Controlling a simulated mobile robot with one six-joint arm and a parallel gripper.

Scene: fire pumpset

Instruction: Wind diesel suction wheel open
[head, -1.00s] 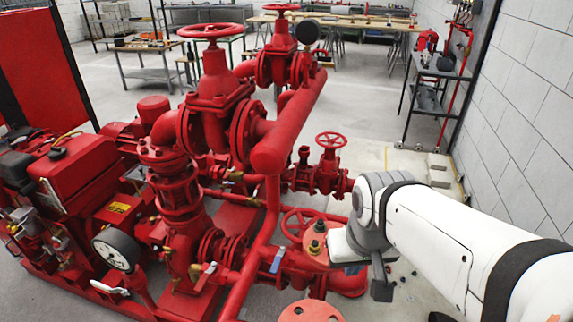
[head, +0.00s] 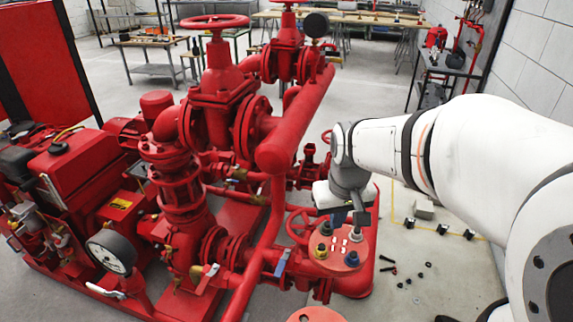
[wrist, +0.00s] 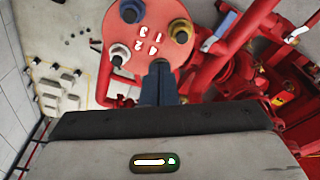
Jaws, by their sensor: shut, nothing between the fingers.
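A low red handwheel (head: 291,224) shows partly, behind and left of a round red flange (head: 349,262). Two larger red handwheels stand on tall valves, one at upper left (head: 214,21) and one at the top edge (head: 289,2). A small handwheel (head: 326,137) is mostly hidden by my arm. No label tells which is the diesel suction wheel. My gripper (head: 350,219) points down over the flange, shut and empty. In the wrist view its fingers (wrist: 160,68) are together in front of the flange's edge; contact cannot be told.
The flange carries coloured nuts and printed numbers. A thick red pipe (head: 298,120) and a blue-handled valve (head: 281,262) lie left of my gripper. A pressure gauge (head: 111,251) is at lower left. Loose bolts and nuts (head: 388,266) lie on the floor at right, with free floor around.

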